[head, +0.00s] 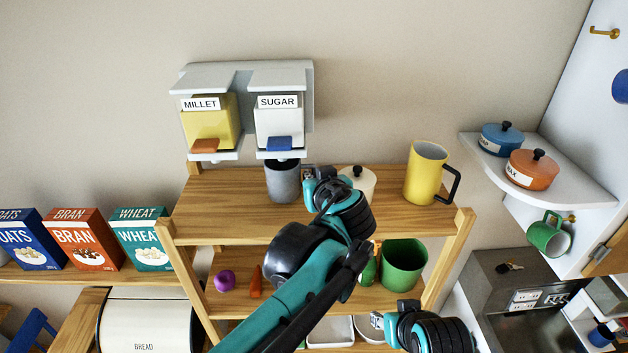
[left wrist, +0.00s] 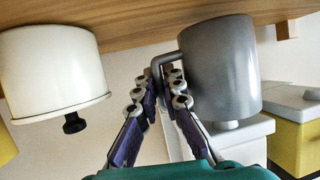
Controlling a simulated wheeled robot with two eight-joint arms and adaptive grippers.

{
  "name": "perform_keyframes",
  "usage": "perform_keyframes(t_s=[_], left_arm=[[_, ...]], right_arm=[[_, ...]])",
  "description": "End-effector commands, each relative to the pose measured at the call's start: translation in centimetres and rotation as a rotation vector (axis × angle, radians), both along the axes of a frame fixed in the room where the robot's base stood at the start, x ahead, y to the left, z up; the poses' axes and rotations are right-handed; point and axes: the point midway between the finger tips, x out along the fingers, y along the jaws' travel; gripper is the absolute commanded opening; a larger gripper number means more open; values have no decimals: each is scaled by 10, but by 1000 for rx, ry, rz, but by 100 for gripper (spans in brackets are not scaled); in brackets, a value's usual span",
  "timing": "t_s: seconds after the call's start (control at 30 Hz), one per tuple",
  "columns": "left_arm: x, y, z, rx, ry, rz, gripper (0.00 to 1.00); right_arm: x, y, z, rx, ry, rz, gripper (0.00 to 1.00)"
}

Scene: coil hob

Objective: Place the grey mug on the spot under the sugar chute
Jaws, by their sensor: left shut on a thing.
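The grey mug (head: 283,184) is upright at the back of the wooden shelf, below the blue-tipped sugar chute (head: 279,144) of the dispenser. Its rim is just under the chute. My left gripper (head: 308,180) is at the mug's right side. In the left wrist view, which is upside down, the left gripper (left wrist: 165,92) is shut on the handle of the grey mug (left wrist: 222,70). The mug's base appears to be at the shelf surface; exact contact is hard to tell. Part of my right arm's end (head: 432,331) shows low in the head view; its fingers are unclear.
A white lidded pot (head: 358,181) stands just right of my left gripper, and it shows in the left wrist view (left wrist: 52,70). A yellow mug (head: 426,174) stands farther right on the shelf (head: 225,212). The millet chute (head: 205,146) is left of the sugar one. The shelf's left part is clear.

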Motion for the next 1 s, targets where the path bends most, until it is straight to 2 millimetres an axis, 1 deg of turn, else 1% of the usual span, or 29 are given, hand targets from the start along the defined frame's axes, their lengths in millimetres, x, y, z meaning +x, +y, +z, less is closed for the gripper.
perform_keyframes(t_s=[0.1,0.17,0.53,0.57,0.6,0.63,0.9,1.0], left_arm=[[0,-1,-10,1,-1,-1,0],[-1,0,-13,1,-1,-1,0],[-1,0,-18,1,-1,0,0],[-1,0,-18,0,0,0,13],[-1,0,-17,0,0,0,24],[-1,0,-17,0,0,0,29],[-1,0,-17,0,0,0,29],[-3,-1,-14,0,0,-1,29]], right_arm=[[0,0,3,0,0,0,40],[0,0,3,0,0,0,40],[0,0,0,0,0,0,40],[0,0,0,0,0,0,40],[0,0,1,0,0,0,40],[0,0,1,0,0,0,40],[0,0,1,0,0,0,40],[0,0,3,0,0,0,40]])
